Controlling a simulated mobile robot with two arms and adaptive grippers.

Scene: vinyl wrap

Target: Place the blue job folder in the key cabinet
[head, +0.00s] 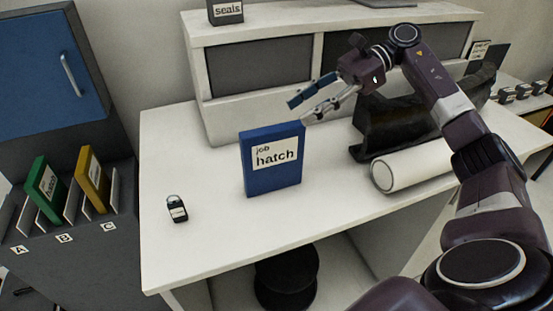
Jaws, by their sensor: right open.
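The blue job folder (273,178), with a white label reading "job hatch", stands upright on the white desk. My right gripper (298,109) is open and empty, above and just right of the folder's top edge. I cannot tell whether a fingertip touches it. At the left is a grey cabinet with a closed blue door (45,70) and a silver handle. Below the door is a slotted rack (75,235) marked A, B and C. A green folder (45,190) and a yellow folder (92,180) stand in it. My left gripper is out of view.
A white roll (410,168) and a black object (395,128) lie to the right. A raised shelf (225,110) backs the desk. The desk's front left is clear.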

